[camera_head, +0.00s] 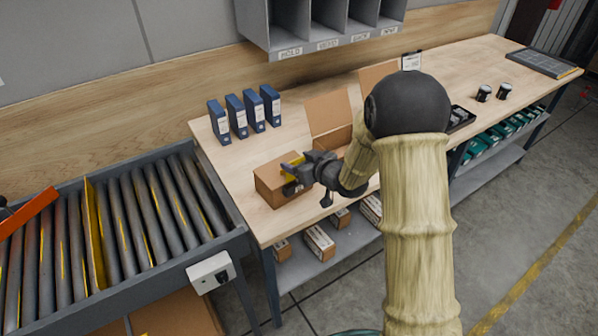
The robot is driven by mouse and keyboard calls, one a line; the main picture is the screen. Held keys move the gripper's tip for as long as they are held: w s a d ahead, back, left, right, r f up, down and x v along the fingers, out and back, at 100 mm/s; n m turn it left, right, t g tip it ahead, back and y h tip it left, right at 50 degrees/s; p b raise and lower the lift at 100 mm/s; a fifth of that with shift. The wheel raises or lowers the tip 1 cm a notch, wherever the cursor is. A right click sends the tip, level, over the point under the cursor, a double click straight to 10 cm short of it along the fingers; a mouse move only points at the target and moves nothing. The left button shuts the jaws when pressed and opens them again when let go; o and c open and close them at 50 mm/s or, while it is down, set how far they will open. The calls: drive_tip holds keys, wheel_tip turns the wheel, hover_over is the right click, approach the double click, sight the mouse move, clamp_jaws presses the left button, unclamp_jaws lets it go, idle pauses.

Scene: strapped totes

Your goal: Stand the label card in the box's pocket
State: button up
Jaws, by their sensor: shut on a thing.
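A closed brown cardboard box (268,190) stands near the front left edge of the wooden bench. My gripper (291,174) is at the box's top right side, dark and seen from behind. It is shut on a small yellow flat piece (293,160), which looks like the label card, held at or just above the box top. I cannot tell whether card and box touch. The fingertips are partly hidden, and no pocket can be made out on the box.
An open carton (328,115) stands right behind the box, partly hidden by my arm. Several blue binders (237,115) stand at the back left of the bench (215,158). A roller conveyor (150,225) adjoins on the left. Grey pigeonholes (320,28) hang above the bench.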

drive_tip(key=shift+f, duration=1.95)
drive_tip(key=shift+f, duration=0.15)
drive_tip(key=o, duration=0.9)
drive_tip(key=shift+o, duration=0.2)
drive_tip(key=b+v, duration=0.1)
drive_tip(key=v, duration=1.1)
drive_tip(key=shift+b, duration=0.35)
drive_tip(key=shift+s+r, duration=0.1)
drive_tip(key=shift+r, duration=0.1)
